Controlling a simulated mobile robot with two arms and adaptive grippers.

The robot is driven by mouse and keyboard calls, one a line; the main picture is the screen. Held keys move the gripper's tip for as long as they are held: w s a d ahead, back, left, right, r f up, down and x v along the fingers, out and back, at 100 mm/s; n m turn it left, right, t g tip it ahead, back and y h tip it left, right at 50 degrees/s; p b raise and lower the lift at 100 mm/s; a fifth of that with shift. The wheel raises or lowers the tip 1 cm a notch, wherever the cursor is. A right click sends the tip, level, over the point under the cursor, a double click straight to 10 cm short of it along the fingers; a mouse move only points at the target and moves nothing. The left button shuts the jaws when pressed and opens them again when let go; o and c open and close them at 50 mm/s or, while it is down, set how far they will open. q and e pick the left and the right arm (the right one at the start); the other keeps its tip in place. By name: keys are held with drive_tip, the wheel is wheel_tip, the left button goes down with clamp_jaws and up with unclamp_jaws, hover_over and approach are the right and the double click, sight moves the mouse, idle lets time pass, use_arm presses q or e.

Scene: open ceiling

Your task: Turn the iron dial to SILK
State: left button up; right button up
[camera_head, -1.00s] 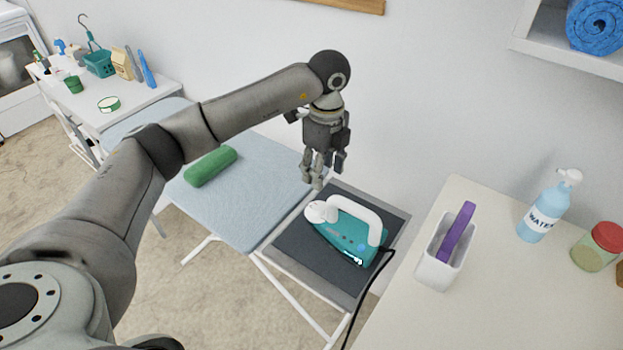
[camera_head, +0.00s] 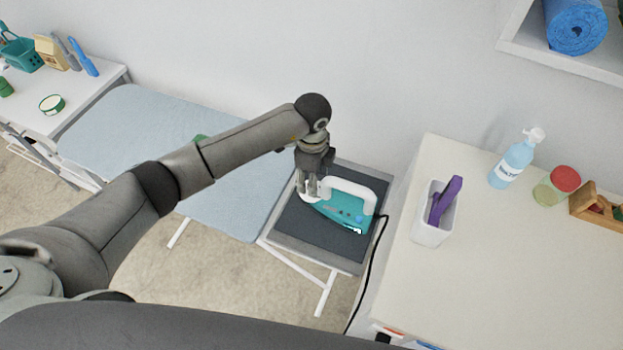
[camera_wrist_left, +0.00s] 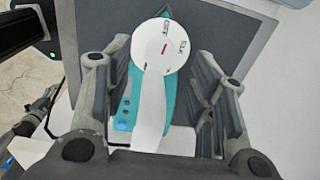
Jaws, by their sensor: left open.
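The teal iron (camera_head: 345,214) with its white handle (camera_head: 352,190) rests on the dark pad (camera_head: 290,222) at the ironing board's right end. Its round white dial (camera_wrist_left: 165,42) faces the left wrist camera and has a short red mark near its middle. Small dark lettering runs around the dial's rim; one word at its right looks like SILK, tilted. My left gripper (camera_head: 311,192) is over the dial end of the iron, pointing down. In the wrist view the open fingers (camera_wrist_left: 150,62) stand on both sides of the dial, with gaps showing.
A black cord (camera_head: 369,270) runs down from the iron. A white table (camera_head: 480,270) at the right holds a white holder (camera_head: 431,226) with a purple item, a water bottle (camera_head: 513,160) and a red-lidded jar (camera_head: 556,186). The blue board cover (camera_head: 215,190) stretches left. A wall stands behind.

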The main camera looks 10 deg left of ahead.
use_arm(q)
wheel_tip(320, 180, down, 3)
drive_tip(key=shift+f, duration=0.25)
drive_tip(key=shift+c, duration=0.8)
drive_tip(key=c, duration=0.9)
drive_tip(key=shift+w+m, duration=0.1)
drive_tip(key=shift+m, duration=0.6)
use_arm(e)
drive_tip(key=shift+w+a, duration=0.35)
drive_tip(key=shift+a, duration=0.55)
use_arm(q)
drive_tip(key=o, duration=1.1)
drive_tip(key=shift+c, duration=0.2)
use_arm(e)
drive_tip(key=shift+a, duration=0.2)
